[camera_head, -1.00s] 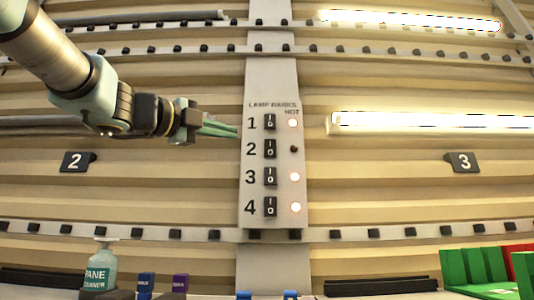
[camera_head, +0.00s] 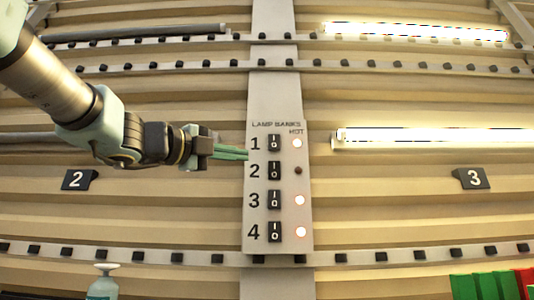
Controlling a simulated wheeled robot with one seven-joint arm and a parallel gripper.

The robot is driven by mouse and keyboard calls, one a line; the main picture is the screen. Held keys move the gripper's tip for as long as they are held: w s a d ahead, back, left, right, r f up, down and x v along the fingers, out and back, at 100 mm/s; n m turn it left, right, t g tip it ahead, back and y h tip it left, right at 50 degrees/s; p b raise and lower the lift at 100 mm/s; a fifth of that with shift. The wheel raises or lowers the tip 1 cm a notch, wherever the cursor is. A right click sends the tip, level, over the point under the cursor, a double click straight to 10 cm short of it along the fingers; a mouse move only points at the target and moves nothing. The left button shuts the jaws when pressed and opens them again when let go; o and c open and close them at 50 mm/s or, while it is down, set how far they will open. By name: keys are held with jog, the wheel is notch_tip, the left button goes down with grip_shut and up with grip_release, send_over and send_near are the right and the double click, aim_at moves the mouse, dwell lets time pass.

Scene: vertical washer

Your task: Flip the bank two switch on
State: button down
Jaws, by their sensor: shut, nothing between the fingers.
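The lamp banks panel (camera_head: 279,242) is a pale upright plate with a column of black rocker switches, numbered 1 to 4. The bank two switch (camera_head: 275,171) is second from the top. The indicator beside it (camera_head: 298,170) is dark. The bank one switch (camera_head: 274,143) is just above it, and its indicator (camera_head: 297,143) is lit. My gripper (camera_head: 246,153) is shut and empty. Its green fingertips point right, at the panel's left edge, at a height between the numerals 1 and 2. I cannot tell whether they touch the panel.
The bank three switch (camera_head: 275,201) and bank four switch (camera_head: 275,232) sit below, with lit indicators. A lit lamp tube (camera_head: 430,137) is on the right. A spray bottle (camera_head: 103,286) stands at the lower left.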

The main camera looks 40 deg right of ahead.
jog(key=d+p, duration=0.1)
jog(key=p, duration=0.4)
send_near(277, 163)
jog(key=s+d, duration=0.3)
jog(key=d, duration=0.1)
jog(key=w+d, duration=0.1)
jog(key=w+p, duration=0.1)
jog(key=shift+w+d+r, duration=0.2)
jog(key=shift+w+r, duration=0.05)
jog(key=shift+r, duration=0.05)
jog(key=shift+w+d, duration=0.35)
jog(key=shift+w, duration=0.05)
jog(key=shift+w+d+r, duration=0.2)
jog(key=shift+w, duration=0.05)
jog(key=shift+s, duration=0.1)
